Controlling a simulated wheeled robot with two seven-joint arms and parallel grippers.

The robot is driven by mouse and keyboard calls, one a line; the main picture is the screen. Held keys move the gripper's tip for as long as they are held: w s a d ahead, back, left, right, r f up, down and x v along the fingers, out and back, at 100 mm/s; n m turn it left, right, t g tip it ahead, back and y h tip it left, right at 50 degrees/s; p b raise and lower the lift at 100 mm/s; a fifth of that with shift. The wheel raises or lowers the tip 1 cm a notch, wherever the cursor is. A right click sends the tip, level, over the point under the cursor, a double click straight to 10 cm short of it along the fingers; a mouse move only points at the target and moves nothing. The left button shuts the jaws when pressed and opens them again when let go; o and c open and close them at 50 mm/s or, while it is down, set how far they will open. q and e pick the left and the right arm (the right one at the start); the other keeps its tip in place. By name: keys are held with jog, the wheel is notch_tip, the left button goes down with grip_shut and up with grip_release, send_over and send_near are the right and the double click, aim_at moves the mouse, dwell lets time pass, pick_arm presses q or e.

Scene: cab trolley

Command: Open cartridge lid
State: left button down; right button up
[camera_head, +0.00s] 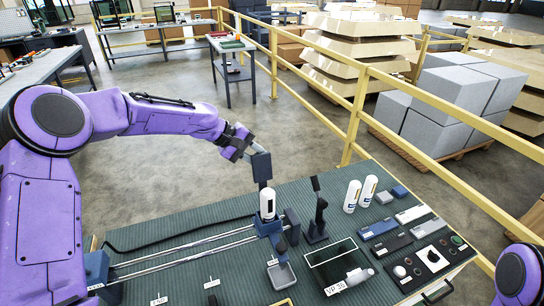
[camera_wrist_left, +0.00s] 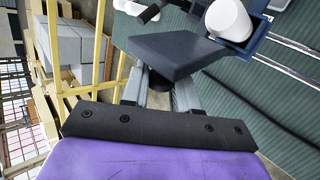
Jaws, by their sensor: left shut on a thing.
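The dark blue-grey cartridge lid (camera_head: 261,166) stands upright just above and behind the white cartridge (camera_head: 267,203). The cartridge sits upright in a blue holder (camera_head: 268,226) on the trolley top. My left gripper (camera_head: 247,146) is shut on the lid near its upper end. In the left wrist view, the lid (camera_wrist_left: 175,54) lies across the fingers of the gripper (camera_wrist_left: 158,90), and the white cartridge (camera_wrist_left: 229,20) is beyond it, in the blue holder. The lid's hinge is not clear. Only a purple part of my right arm shows at the lower right; its gripper is out of view.
Two metal rails (camera_head: 185,246) run left from the holder to a blue end block (camera_head: 97,268). A black upright handle (camera_head: 319,210) stands close right of the holder. Two white bottles (camera_head: 352,196) and several small boxes are farther right. A yellow railing (camera_head: 356,110) runs behind the trolley.

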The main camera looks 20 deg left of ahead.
pick_arm(q)
jog(key=shift+w+a, duration=0.1)
jog(key=shift+w, duration=0.05)
dwell(0.3)
jog(key=c, duration=1)
grip_release()
jog(key=shift+o, duration=0.2)
jog(key=b+v, duration=0.2)
jog(key=v, duration=0.8)
jog(key=shift+a+b, duration=0.25)
jog(key=shift+b, duration=0.1)
jog(key=shift+r, duration=0.1)
jog(key=shift+s, duration=0.2)
